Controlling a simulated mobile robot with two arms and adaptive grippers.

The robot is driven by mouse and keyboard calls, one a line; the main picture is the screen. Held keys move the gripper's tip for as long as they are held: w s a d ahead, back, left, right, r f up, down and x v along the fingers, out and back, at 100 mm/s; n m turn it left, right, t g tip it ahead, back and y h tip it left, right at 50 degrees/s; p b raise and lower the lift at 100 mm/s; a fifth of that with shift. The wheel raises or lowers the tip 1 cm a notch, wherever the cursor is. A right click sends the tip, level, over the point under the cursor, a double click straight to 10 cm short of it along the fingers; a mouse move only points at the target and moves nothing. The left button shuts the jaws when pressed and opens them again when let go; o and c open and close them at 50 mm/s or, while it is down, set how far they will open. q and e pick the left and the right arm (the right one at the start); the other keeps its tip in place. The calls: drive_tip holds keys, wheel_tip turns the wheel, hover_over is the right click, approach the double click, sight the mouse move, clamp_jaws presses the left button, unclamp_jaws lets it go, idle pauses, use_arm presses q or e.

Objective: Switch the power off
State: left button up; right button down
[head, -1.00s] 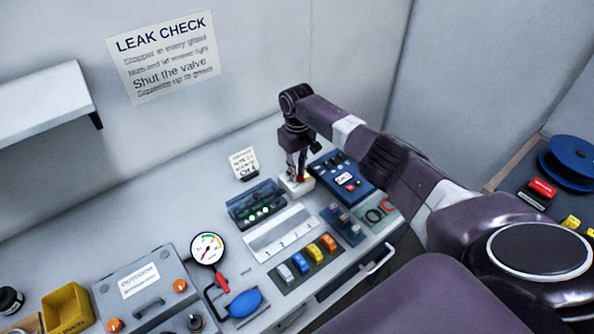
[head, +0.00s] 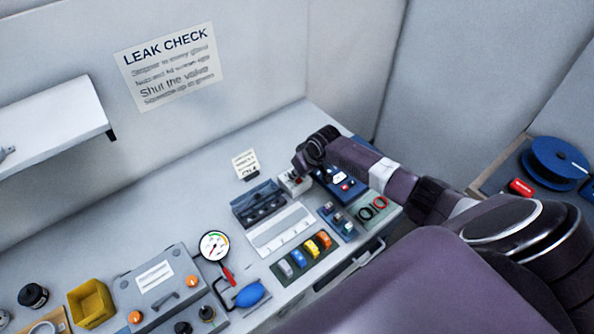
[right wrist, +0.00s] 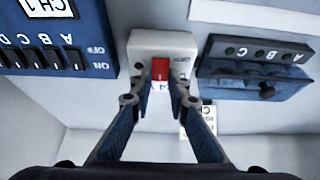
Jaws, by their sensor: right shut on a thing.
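The white switch box (head: 296,184) stands on the bench between the dark terminal box (head: 259,203) and the blue panel (head: 345,184). In the right wrist view the white box (right wrist: 148,45) carries a red rocker switch (right wrist: 160,67) with a white lower part. My right gripper (right wrist: 161,88) is shut on this rocker, its two fingertips at the rocker's sides. In the head view my right wrist hangs over the box and mostly hides the fingers. No green lights show on the terminal box now. My left gripper is not in view.
The blue panel with a row of black switches (right wrist: 40,60) is close beside the gripper. A small card (head: 245,164) stands behind the terminal box. A gauge (head: 214,246), blue bulb (head: 250,294), grey case (head: 155,280) and yellow bin (head: 91,303) occupy the bench's left.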

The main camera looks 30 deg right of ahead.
drive_tip(key=c, duration=1.8)
unclamp_jaws()
drive_tip(key=shift+c, duration=0.2)
drive_tip(key=v, duration=1.2)
drive_tip(key=shift+s+f, duration=0.1)
drive_tip(key=shift+s, duration=0.05)
